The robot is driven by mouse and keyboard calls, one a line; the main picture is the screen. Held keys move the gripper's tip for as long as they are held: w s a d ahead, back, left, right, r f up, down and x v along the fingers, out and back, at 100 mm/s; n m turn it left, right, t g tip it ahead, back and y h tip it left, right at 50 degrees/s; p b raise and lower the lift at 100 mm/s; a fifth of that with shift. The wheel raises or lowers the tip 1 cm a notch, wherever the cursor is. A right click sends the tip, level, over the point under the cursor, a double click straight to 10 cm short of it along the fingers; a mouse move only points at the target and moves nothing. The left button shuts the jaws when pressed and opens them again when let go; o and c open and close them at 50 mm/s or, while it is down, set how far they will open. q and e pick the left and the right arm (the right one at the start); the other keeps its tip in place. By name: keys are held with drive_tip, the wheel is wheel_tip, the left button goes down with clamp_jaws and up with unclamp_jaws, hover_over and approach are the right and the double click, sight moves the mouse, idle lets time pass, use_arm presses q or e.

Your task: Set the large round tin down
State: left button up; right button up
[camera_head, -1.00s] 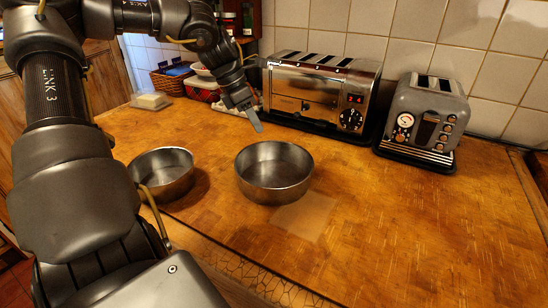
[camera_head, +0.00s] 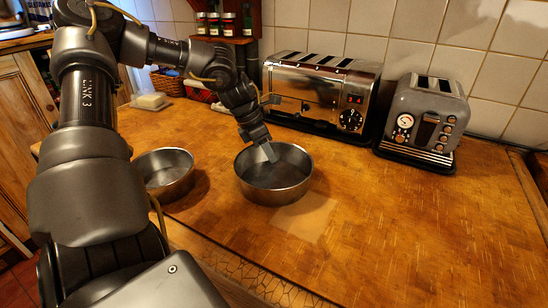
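The large round tin (camera_head: 272,191) is an open metal pan standing upright on the wooden counter, a little left of the picture's middle. A second, smaller-looking round tin (camera_head: 172,184) stands to its left, partly behind my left arm. A pale square patch (camera_head: 306,216) lies on the counter just right of and in front of the large tin. My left gripper (camera_head: 269,153) points down over the far part of the large tin, with a grey finger showing against its inside. I cannot tell whether it touches the tin or how wide the fingers are. My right gripper is not in view.
A chrome toaster (camera_head: 318,95) stands close behind the large tin, and a grey toaster (camera_head: 427,118) stands right of it. A butter dish (camera_head: 151,101) and a basket (camera_head: 172,80) are at the back left. The right side of the counter is clear.

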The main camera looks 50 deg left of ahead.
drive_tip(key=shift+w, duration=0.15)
use_arm(q)
clamp_jaws()
drive_tip(key=shift+r, duration=0.15)
